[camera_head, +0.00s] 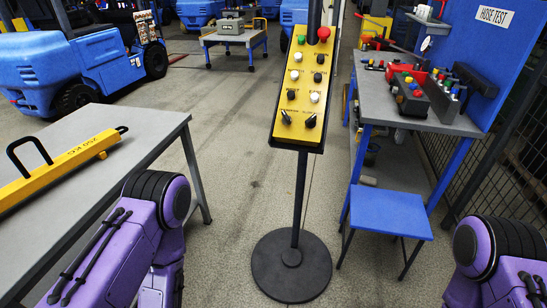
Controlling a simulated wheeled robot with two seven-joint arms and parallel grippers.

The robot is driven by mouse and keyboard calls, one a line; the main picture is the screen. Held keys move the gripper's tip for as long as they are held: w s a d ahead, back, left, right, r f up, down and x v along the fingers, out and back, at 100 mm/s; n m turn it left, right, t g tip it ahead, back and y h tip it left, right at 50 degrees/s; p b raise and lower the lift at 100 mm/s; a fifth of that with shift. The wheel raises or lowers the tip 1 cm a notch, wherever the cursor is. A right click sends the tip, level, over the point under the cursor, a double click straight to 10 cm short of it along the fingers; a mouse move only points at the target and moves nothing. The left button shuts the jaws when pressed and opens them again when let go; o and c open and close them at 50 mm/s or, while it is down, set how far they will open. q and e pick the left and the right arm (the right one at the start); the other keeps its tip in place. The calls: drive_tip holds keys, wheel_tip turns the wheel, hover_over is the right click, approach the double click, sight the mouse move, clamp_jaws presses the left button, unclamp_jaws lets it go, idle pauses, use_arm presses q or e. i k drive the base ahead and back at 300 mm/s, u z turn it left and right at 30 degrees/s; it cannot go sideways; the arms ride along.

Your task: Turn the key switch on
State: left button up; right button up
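A yellow control panel (301,85) stands tilted on a black post with a round black base (291,266), in the middle of the view. It has a red mushroom button (323,33), a green button (301,39) and several white and black buttons. At its lower end are two black rotary switches, one on the left (286,116) and one on the right (311,121). I cannot tell which is the key switch, or its position. My purple arms show at the lower left and lower right, apart from the panel. Neither gripper is in view.
A grey table (150,125) on the left holds a yellow bar (60,172) with black handles. On the right are a blue stool (387,212) and a hose test bench (445,125). A blue forklift (70,65) stands at back left. Floor around the base is clear.

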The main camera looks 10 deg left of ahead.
sight(286, 120)
drive_tip(key=u, duration=0.15)
drive_tip(key=i, duration=0.95)
drive_tip(key=z, duration=0.05)
drive_tip(key=k, duration=0.5)
drive_tip(key=u, duration=1.95)
drive_tip(key=k, duration=1.25)
drive_tip(key=z, duration=1.5)
drive_tip(key=i, duration=0.95)
drive_tip(key=u, duration=0.05)
